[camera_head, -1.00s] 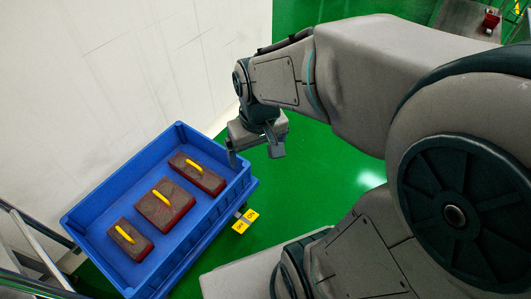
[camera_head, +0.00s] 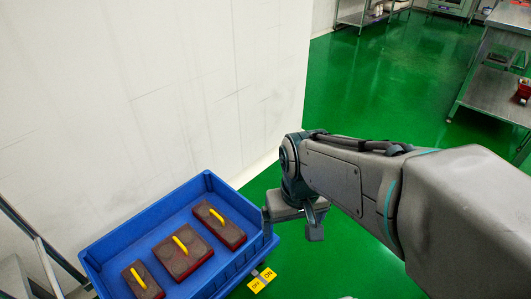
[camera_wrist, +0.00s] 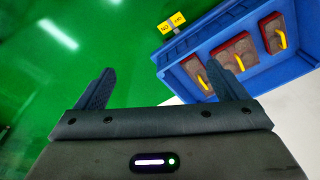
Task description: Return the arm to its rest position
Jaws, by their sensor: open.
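My gripper (camera_head: 290,222) hangs at the end of my arm in the head view, just right of the blue crate (camera_head: 88,268) and above the green floor. In the wrist view my gripper (camera_wrist: 163,92) has its two fingers spread apart with nothing between them. Three brown and red blocks with yellow handles lie in the crate: a near one (camera_head: 146,288), a middle one (camera_head: 190,262) and a far one (camera_head: 228,234). The crate also shows at the upper right of the wrist view (camera_wrist: 270,80).
A white wall (camera_head: 150,90) stands behind and left of the crate. A yellow on/off tag (camera_head: 262,279) is beside the crate. Metal tables (camera_head: 497,92) stand at the far right, and a metal rail (camera_head: 38,245) is at the left. Green floor is open beyond my arm.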

